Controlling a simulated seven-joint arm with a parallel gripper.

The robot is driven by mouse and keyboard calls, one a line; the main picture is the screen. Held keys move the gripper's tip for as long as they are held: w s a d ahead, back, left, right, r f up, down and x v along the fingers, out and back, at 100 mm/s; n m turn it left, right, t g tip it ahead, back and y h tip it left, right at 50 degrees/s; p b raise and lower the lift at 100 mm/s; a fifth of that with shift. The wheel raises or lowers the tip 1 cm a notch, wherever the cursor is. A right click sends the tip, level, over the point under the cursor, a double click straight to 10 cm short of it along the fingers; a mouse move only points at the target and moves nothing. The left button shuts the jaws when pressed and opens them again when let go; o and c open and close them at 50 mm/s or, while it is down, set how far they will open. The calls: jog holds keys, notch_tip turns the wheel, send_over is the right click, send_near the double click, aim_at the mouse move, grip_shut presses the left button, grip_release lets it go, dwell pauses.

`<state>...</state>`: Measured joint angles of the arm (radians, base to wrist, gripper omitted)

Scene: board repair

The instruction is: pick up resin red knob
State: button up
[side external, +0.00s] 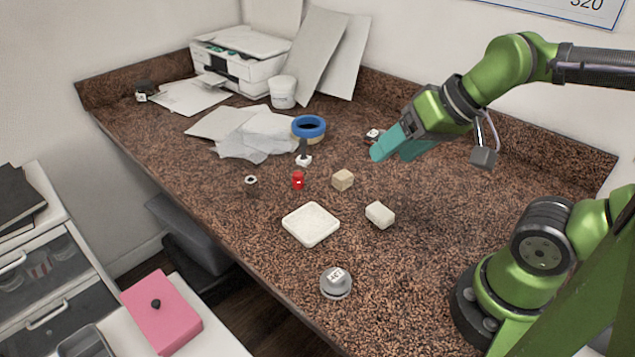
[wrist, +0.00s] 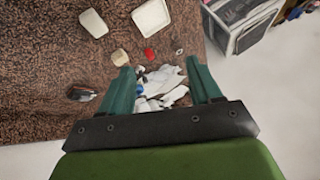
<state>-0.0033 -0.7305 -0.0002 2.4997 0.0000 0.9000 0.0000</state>
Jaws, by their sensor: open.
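The small red knob (side external: 298,180) stands on the brown speckled counter in the side view, left of a beige block (side external: 343,180). In the wrist view the red knob (wrist: 149,54) lies beyond my fingertips, a little left of the middle of the gap. My gripper (side external: 392,150) has teal fingers and hangs above the counter, up and to the right of the knob. In the wrist view my gripper (wrist: 162,70) is open with nothing between its fingers at their height.
A white square dish (side external: 311,225), a white block (side external: 380,214) and a grey round weight (side external: 336,282) stand nearer the front. A small black-and-white part (side external: 304,154) and blue tape (side external: 308,127) stand behind the knob. A small dark part (side external: 251,182) is at its left. Crumpled paper (side external: 250,135) lies behind.

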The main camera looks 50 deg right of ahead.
jog(key=w+d+f+g, duration=0.1)
jog(key=w+f+g, duration=0.2)
jog(key=w, duration=0.8)
jog(key=n+g+h, duration=0.1)
jog(key=g+h, duration=0.1)
send_near(298, 174)
jog(key=f, duration=0.4)
jog(key=shift+w+d+f, duration=0.15)
jog(key=shift+w+d, duration=0.15)
jog(key=shift+w, duration=0.05)
jog(key=shift+w+a+f, duration=0.1)
jog(key=shift+w+f, duration=0.1)
jog(key=shift+f, duration=0.8)
jog(key=shift+w+a+f, duration=0.1)
jog(key=shift+w+f, duration=0.1)
jog(key=shift+f, duration=0.8)
jog(key=shift+w+a+f, duration=0.1)
jog(key=shift+w+f, duration=0.1)
jog(key=shift+f, duration=0.8)
jog(key=c, duration=1.1)
